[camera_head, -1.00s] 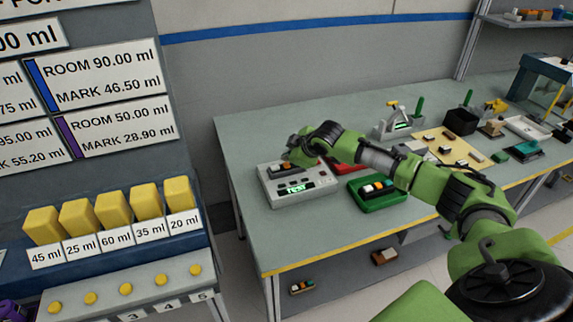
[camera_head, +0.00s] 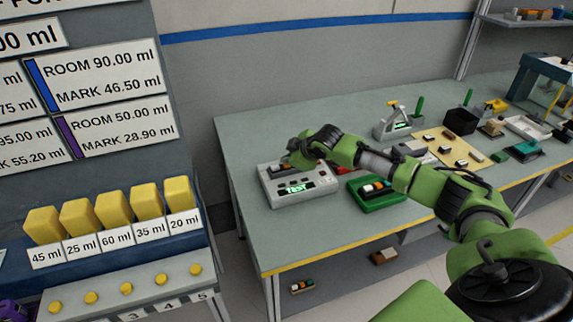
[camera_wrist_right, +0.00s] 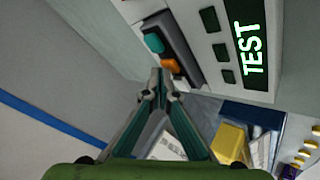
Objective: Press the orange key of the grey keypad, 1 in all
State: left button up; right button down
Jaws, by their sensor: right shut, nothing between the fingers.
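The grey keypad (camera_head: 326,180) stands on the table, its display showing TEST in green. In the right wrist view the grey keypad (camera_wrist_right: 265,97) is at the upper right. A dark raised strip on it carries a teal key (camera_wrist_right: 154,43) and the orange key (camera_wrist_right: 171,66). My right gripper (camera_wrist_right: 160,80) is shut and empty. Its fingertips appear just beside the orange key; contact cannot be told. In the head view my right gripper (camera_head: 296,158) is over the keypad's back part and hides some of it. My left gripper is not in view.
A green tray (camera_head: 379,203) with a dark module stands right of the keypad, and a red item is partly hidden behind my arm. A black box (camera_head: 460,122) and several parts lie further right. The table's front left (camera_head: 290,238) is clear.

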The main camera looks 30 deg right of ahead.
aim_at(287, 166)
jog(key=shift+f, duration=0.35)
dwell(0.3)
jog(key=shift+r, duration=0.1)
jog(key=shift+r+p, duration=0.85)
jog(key=shift+p, duration=0.2)
notch_tip(287, 166, up, 5)
jog(key=p, duration=0.5)
jog(key=shift+r, duration=0.1)
